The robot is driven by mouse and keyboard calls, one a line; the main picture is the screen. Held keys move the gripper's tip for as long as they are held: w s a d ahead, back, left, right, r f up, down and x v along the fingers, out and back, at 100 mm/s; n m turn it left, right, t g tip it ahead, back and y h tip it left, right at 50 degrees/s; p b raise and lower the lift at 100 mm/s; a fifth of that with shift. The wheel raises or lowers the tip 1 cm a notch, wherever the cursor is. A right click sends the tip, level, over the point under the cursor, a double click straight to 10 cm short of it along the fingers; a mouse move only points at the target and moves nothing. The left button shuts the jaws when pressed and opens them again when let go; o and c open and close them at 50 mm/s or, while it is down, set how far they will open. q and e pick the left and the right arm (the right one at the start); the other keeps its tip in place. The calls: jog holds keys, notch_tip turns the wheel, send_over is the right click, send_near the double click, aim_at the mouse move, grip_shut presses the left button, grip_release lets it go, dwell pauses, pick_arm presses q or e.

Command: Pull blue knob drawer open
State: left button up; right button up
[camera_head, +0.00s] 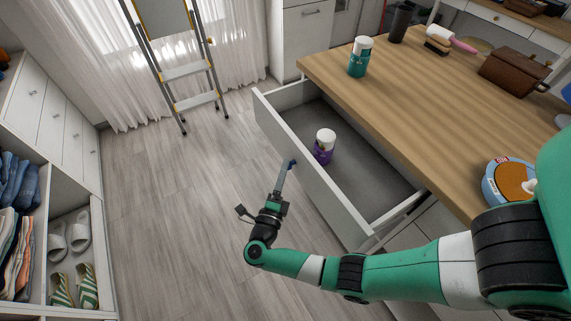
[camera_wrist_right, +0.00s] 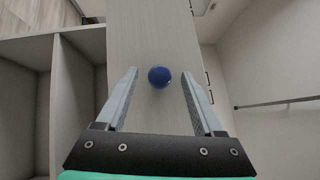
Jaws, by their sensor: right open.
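The white drawer (camera_head: 315,168) under the wooden desk top stands pulled well out, its grey inside visible. A round blue knob (camera_wrist_right: 159,77) sits on its pale front panel (camera_wrist_right: 150,35) in the right wrist view. In the head view the knob (camera_head: 292,162) is a small blue spot by my fingertips. My right gripper (camera_head: 287,168) is in front of the drawer front, its fingers pointing at it. In the wrist view its fingers (camera_wrist_right: 160,80) are apart, one on each side of the knob, with a gap on both sides. My left gripper is not in view.
A purple bottle with a white lid (camera_head: 324,146) stands in the drawer. A stepladder (camera_head: 185,70) stands by the curtains. Floor left of the drawer is clear.

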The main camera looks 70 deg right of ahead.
jog(key=a+f, duration=0.1)
jog(key=a, duration=0.7)
jog(key=shift+s+a, duration=0.35)
jog(key=shift+s, duration=0.05)
jog(key=shift+f, duration=0.1)
